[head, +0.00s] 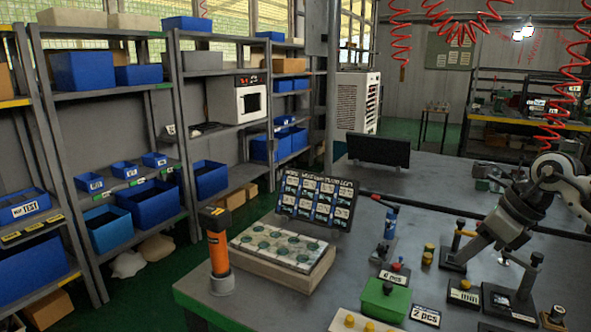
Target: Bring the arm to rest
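My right arm (565,185) comes in from the right edge of the head view. My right gripper (478,248) points down and to the left over the table, close above a dark valve block (453,266). Whether it touches the block, and whether its fingers are open or shut, I cannot tell. I see nothing clearly held in it. My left gripper is not in view. A wooden block (285,246) with rows of round green-marked recesses lies at the table's left part.
An orange and black tool (218,252) stands upright at the table's left corner. A label board (317,198) and a black panel (378,150) stand behind. Shelves (110,95) line the left.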

